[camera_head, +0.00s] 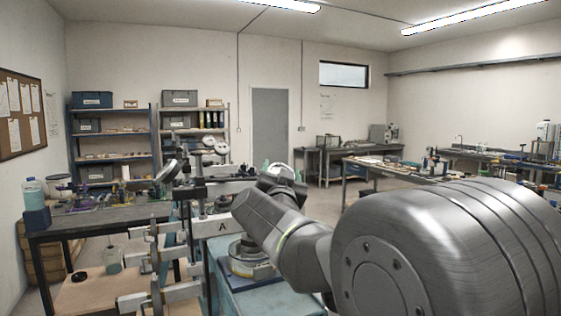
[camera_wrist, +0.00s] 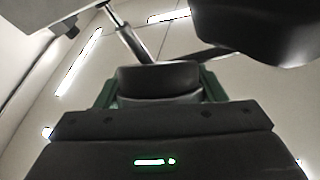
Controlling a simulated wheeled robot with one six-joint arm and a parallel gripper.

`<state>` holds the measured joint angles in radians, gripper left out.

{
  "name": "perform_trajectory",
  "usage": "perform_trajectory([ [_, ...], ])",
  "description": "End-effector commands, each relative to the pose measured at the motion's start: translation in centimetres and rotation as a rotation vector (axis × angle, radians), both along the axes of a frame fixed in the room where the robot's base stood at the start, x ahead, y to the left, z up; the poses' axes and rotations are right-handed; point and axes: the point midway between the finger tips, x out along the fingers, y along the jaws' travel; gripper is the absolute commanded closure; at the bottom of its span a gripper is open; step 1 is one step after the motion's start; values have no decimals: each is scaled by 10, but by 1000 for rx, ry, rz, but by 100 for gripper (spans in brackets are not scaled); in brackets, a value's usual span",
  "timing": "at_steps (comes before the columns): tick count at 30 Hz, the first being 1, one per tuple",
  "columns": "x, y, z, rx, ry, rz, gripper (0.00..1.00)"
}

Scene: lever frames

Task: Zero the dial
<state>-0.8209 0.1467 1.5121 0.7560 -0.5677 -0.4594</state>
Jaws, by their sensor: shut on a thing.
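Two small round dials, one (camera_head: 209,142) and another (camera_head: 221,147), stand on top of a grey metal lever frame marked A (camera_head: 222,226) in the head view. Their needles are too small to read. My gripper (camera_head: 281,170) is to the right of the dials, largely hidden behind my own arm. In the wrist view my gripper (camera_wrist: 160,72) points up toward the ceiling, and its jaws are closed. A thin metal rod (camera_wrist: 130,36) slants from the upper left down to the fingertips; the contact itself is partly hidden.
A workbench (camera_head: 110,217) with bottles and tools stands at left, shelves (camera_head: 112,135) behind it. A round metal base (camera_head: 250,262) sits on a blue-green surface under my arm. Another bench (camera_head: 375,163) stands at right.

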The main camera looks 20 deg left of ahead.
Motion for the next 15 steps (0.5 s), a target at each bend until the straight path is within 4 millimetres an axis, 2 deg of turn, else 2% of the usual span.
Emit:
perform_trajectory([
  [1,0,0,4,3,-1,-5,60],
  [12,0,-1,0,4,4,-11,60],
  [13,0,-1,0,4,4,-11,31],
  [15,0,-1,0,4,5,-10,17],
])
